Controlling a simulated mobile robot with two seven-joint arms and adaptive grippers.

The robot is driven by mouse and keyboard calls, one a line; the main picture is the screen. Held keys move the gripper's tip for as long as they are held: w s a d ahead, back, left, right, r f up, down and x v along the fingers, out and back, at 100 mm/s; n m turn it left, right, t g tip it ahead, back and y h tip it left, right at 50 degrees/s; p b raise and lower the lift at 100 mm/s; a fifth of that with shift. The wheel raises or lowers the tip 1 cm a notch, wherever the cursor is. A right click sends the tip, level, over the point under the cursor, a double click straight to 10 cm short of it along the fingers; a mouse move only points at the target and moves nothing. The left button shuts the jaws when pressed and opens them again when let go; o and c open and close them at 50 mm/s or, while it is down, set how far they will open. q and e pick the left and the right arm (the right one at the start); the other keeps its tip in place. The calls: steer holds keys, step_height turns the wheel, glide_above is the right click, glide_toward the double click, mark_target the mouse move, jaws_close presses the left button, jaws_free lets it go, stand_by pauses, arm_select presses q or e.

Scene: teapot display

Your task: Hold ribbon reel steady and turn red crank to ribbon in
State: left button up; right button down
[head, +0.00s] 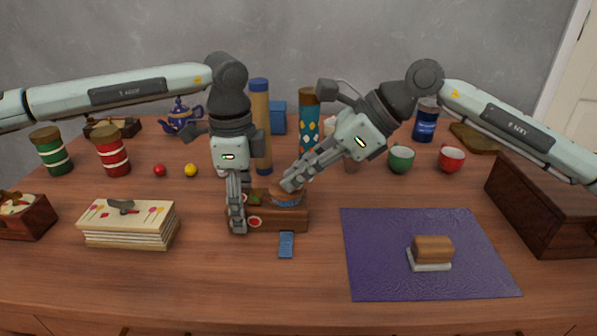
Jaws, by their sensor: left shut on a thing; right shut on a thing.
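The ribbon reel (286,200) is a round spool with a brown top and blue ribbon, on a wooden base (282,218) in the middle of the table. A blue ribbon end (286,246) lies on the table in front of it. My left gripper (238,216) points down and is shut on the left end of the base. My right gripper (289,186) comes in slanting from the upper right and is shut at the top of the spool. The fingers cover what they grip there; the red crank cannot be made out. A red disc (255,222) shows on the base's front left.
A stack of decorated cards (128,224) lies left. A purple mat (382,275) with a brown-topped block (432,250) lies right, beside a dark wooden box (540,207). The front table strip is clear.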

mark_target(281, 195)
steer(key=m+t, duration=0.1)
steer(key=m+t+h, duration=0.1)
steer(key=m, duration=0.1)
steer(key=s+m+t, duration=0.1)
steer(key=m, duration=0.1)
steer(key=shift+s+a+f+t+h, duration=0.1)
steer(key=shift+a+t+h, duration=0.2)
steer(key=shift+t, duration=0.1)
steer(key=m+t+h, duration=0.1)
steer(key=m, duration=0.1)
steer(key=m+h, duration=0.1)
steer(key=m, duration=0.1)
steer(key=a+m+t+h, duration=0.1)
steer(key=shift+s+m+t, duration=0.3)
steer(key=shift+m, duration=0.1)
steer(key=m+h, duration=0.2)
steer(key=m+t+h, duration=0.1)
steer(key=shift+a+m, duration=0.25)
steer(key=shift+m, duration=0.05)
steer(key=m+h, duration=0.2)
steer(key=m, duration=0.1)
steer(key=shift+a, duration=0.3)
steer(key=shift+a+m+g+h, duration=0.15)
steer(key=shift+m+g+h, duration=0.15)
steer(key=shift+m+h, duration=1)
steer(key=c, duration=1.5)
jaws_free()
